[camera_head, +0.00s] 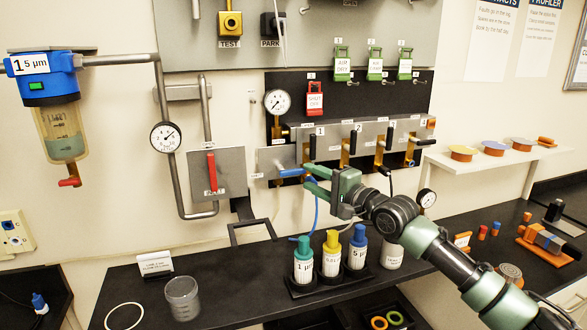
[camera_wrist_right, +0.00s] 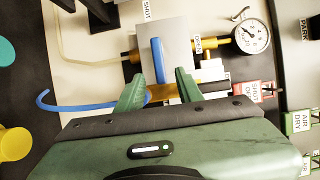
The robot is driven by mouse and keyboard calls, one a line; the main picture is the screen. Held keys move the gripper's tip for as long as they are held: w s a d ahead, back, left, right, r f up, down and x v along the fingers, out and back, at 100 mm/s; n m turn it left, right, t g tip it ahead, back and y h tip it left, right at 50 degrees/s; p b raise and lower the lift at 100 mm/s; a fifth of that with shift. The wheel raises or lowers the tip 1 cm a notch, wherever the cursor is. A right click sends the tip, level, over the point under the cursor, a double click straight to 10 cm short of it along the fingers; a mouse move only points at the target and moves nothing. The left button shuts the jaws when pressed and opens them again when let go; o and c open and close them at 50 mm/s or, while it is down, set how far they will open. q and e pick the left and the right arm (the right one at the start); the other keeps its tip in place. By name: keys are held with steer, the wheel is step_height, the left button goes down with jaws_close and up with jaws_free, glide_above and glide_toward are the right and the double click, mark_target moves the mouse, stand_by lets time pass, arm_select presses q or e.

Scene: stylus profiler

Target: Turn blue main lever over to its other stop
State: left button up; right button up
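The blue main lever (camera_head: 292,173) lies roughly level on its grey plate (camera_head: 268,162), at the left end of the valve panel. In the wrist view the blue lever (camera_wrist_right: 159,60) points toward the SHUT label (camera_wrist_right: 147,10); the OPEN label (camera_wrist_right: 197,42) is off to its right. My right gripper (camera_head: 312,178) is beside the lever's right end. In the wrist view its two green fingers (camera_wrist_right: 158,88) are spread apart, with the lever's near end at the gap between them. Whether they touch it I cannot tell. My left gripper is not in view.
A black-handled valve (camera_head: 312,148) stands just right of the lever. A gauge (camera_head: 277,102) and red SHUT OFF tag (camera_head: 315,98) are above. Capped bottles (camera_head: 332,252) stand on the bench below. A blue hose (camera_wrist_right: 75,105) hangs close to the fingers.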

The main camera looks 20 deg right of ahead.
mark_target(300, 172)
steer(key=x, duration=0.2)
steer(key=shift+w+a+r+p, duration=0.2)
steer(key=shift+w+r+p, duration=0.05)
steer(key=shift+w+p, duration=0.1)
steer(key=shift+f+x, duration=0.25)
steer(key=shift+x, duration=0.9)
steer(key=shift+w+a, duration=0.2)
steer(key=shift+w, duration=0.05)
steer(key=shift+d, duration=0.1)
jaws_close()
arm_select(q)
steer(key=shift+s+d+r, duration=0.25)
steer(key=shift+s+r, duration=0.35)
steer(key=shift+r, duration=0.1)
